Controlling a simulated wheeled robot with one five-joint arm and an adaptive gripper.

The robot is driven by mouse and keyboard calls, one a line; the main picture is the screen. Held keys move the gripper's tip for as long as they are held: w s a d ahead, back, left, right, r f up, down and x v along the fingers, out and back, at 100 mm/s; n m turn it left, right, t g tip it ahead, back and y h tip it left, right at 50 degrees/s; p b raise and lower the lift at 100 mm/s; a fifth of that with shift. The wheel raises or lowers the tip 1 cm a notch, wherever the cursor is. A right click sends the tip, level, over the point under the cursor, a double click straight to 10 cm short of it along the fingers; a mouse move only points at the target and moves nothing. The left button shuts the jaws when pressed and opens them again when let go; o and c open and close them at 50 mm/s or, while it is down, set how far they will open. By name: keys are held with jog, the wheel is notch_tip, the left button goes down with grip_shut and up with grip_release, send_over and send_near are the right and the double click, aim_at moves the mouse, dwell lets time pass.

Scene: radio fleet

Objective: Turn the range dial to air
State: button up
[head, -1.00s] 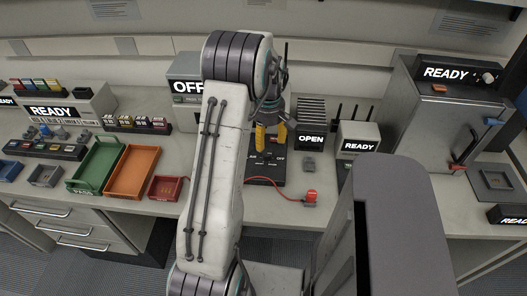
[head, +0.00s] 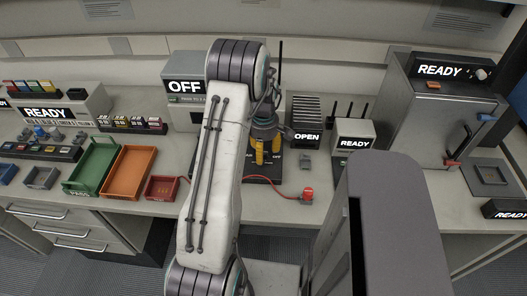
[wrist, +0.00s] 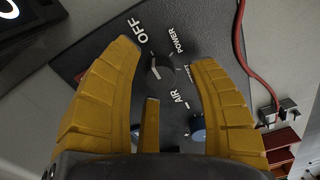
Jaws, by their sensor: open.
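The range dial (wrist: 161,68) is a dark round knob with a pale mark, on a dark panel (wrist: 95,58) printed OFF, POWER and AIR. OFF is at its upper left, POWER at its upper right and AIR at its lower right in the wrist view. I cannot tell exactly where its mark points. My gripper (wrist: 165,54) is open, its yellow fingers on either side of the dial with gaps showing. In the head view my gripper (head: 267,160) points down over the panel (head: 262,181), and hides the dial.
Blue knobs (wrist: 197,129) sit on the panel near the fingers. A red cable runs to a red-topped plug (head: 307,194). An OPEN rack (head: 306,110) and READY box (head: 354,137) stand right of my gripper; an OFF box (head: 184,88) stands left behind my arm.

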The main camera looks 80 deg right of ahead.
jog(key=shift+f, duration=0.5)
jog(key=shift+o, duration=0.2)
grip_shut()
